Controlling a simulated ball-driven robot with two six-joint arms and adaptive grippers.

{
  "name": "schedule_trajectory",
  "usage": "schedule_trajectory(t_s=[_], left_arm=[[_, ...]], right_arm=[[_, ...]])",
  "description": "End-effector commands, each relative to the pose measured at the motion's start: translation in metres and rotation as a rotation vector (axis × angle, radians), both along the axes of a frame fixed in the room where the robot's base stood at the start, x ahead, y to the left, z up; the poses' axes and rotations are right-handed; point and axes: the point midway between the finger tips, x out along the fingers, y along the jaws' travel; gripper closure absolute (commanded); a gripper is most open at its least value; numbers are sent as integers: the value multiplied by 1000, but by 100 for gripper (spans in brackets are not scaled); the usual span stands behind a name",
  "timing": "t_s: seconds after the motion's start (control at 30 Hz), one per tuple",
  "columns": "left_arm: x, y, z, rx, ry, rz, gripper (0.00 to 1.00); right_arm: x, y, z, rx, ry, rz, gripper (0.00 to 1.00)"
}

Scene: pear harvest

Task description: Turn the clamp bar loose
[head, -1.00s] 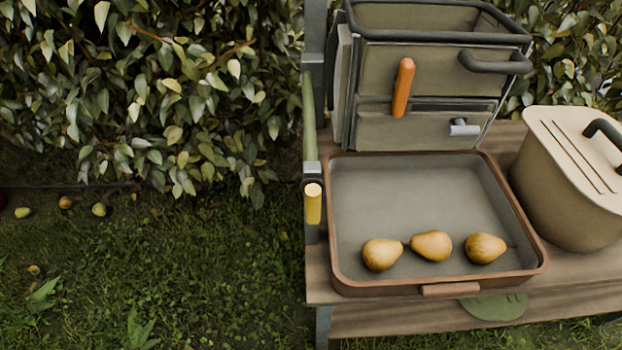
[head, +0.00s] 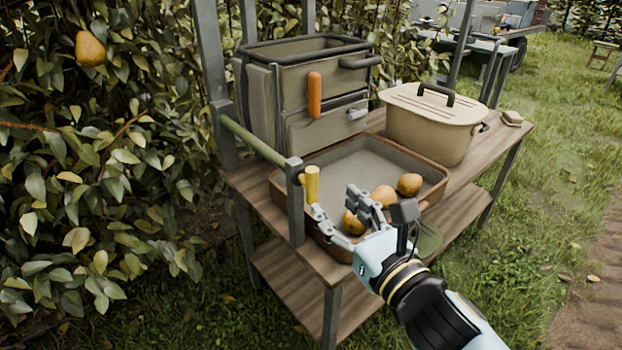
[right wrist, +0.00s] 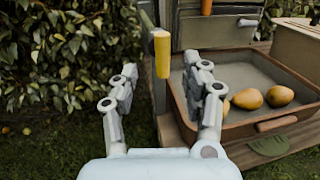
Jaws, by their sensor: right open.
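A green bar (head: 252,139) runs along the left side of the bench to a grey post (head: 295,200). A short yellow handle (head: 312,184) hangs upright at its near end; I take these for the clamp bar. The yellow handle also shows in the right wrist view (right wrist: 162,55), in line with the gap between the fingers. My right gripper (head: 336,203) is open and empty, in front of the handle and over the tray's near left part. Its fingertips are close to the handle, but I cannot tell whether they touch. My left gripper is out of view.
A brown-rimmed tray (head: 437,190) holds several pears (head: 410,184), partly hidden by my gripper. Behind it stands a grey-green box (head: 300,85) with an orange handle (head: 314,95). A lidded beige pot (head: 430,125) is at right. Leafy bushes (head: 90,180) crowd the left.

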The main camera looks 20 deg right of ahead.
Motion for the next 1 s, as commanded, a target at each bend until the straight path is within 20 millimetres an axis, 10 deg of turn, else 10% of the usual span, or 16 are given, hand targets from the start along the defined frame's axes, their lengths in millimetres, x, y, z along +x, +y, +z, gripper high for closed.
schedule_trajectory(t_s=[0.5, 0.87, 1.0], left_arm=[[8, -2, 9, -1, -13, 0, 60], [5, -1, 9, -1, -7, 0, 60], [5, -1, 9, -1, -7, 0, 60]], right_arm=[[88, 13, 0, 5, 4, -1, 52], [95, 14, -1, 6, 4, -1, 52], [94, 14, -1, 6, 4, -1, 68]])
